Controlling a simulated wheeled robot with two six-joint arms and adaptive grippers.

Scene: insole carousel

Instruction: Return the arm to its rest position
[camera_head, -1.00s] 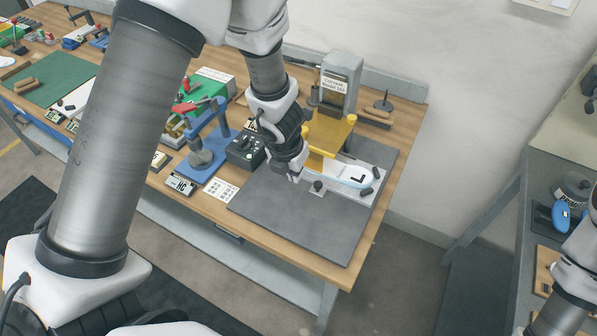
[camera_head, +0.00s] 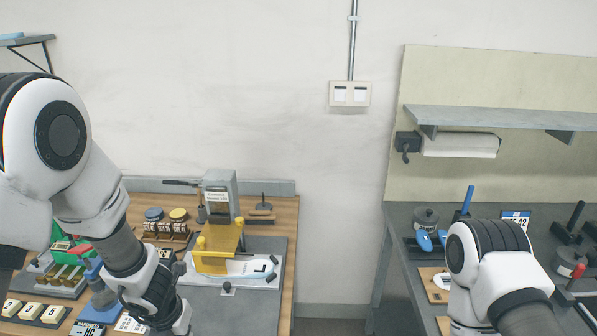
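My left arm comes in from the left and reaches down over the left bench. Its wrist end, with my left gripper (camera_head: 172,318), is at the lower edge of the view; the fingers cannot be made out. My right arm shows at the lower right in front of the right bench; its gripper is not in view. A white and blue insole (camera_head: 255,267) lies by the yellow fixture (camera_head: 218,248) on the grey mat (camera_head: 258,305), to the right of my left wrist and apart from it.
A grey press (camera_head: 219,193) stands behind the yellow fixture. Small racks and number cards (camera_head: 32,311) crowd the bench's left side. The right bench (camera_head: 398,225) holds a blue-handled tool, a jar and a card under a shelf (camera_head: 500,117). A floor gap separates the benches.

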